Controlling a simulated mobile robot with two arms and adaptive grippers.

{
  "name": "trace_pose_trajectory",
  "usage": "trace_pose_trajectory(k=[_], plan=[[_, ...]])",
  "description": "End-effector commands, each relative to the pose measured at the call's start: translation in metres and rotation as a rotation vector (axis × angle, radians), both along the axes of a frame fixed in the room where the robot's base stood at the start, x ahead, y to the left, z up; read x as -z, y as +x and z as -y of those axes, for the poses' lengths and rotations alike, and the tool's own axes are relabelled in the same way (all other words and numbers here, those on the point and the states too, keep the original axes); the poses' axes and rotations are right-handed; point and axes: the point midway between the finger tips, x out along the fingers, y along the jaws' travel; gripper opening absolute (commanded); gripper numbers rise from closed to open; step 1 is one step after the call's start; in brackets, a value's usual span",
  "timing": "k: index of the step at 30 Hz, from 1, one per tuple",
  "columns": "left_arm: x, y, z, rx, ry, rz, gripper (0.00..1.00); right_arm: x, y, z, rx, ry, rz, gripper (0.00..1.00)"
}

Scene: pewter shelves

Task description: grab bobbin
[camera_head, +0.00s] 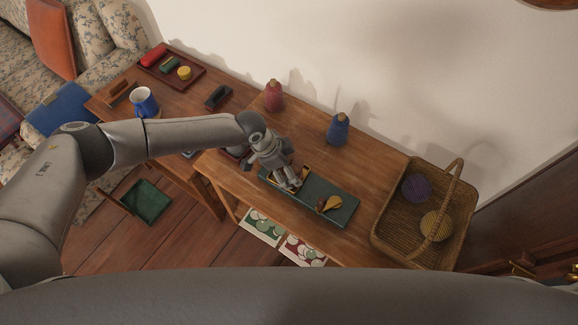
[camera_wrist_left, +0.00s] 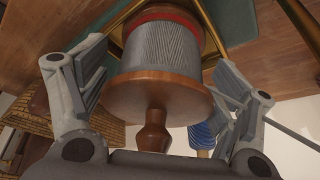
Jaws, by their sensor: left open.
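The bobbin (camera_wrist_left: 162,55) shows large in the left wrist view, with grey thread, a red band, a brown wooden flange and a turned wooden knob. It lies between the two spread fingers of my left gripper (camera_wrist_left: 160,95). Whether either finger touches it I cannot tell. In the head view my left gripper (camera_head: 291,181) is over the left part of a teal tray (camera_head: 345,197), and it hides the bobbin from me there. My right gripper is not in view.
A brown and yellow object (camera_head: 328,204) lies on the tray's right part. Red (camera_head: 273,96) and blue (camera_head: 338,130) thread cones stand behind. A wicker basket (camera_head: 385,235) holding purple and yellow balls stands right. A blue mug (camera_head: 144,102) and red tray (camera_head: 196,77) are left.

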Motion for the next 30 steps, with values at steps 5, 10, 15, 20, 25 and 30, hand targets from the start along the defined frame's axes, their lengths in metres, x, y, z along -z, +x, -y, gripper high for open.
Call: trace_pose_trajectory(k=[5,10,15,20,25,30], plan=[[0.0039,0.0005,0.0011,-0.001,0.000,0.001,0.84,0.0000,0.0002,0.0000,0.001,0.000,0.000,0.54],[0.0038,0.0004,0.0011,-0.001,0.000,0.000,0.78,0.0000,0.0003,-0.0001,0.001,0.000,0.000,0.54],[0.0037,0.0004,0.0010,-0.001,0.000,0.000,0.57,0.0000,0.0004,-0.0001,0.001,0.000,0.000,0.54],[0.0034,0.0005,0.0011,-0.001,0.000,0.001,0.46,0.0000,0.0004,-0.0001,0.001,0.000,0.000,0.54],[0.0029,0.0006,0.0011,-0.001,0.000,0.001,0.46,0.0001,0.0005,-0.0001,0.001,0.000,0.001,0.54],[-0.0031,0.0006,0.0016,0.000,-0.002,0.001,0.46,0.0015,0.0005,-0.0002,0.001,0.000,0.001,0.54]])
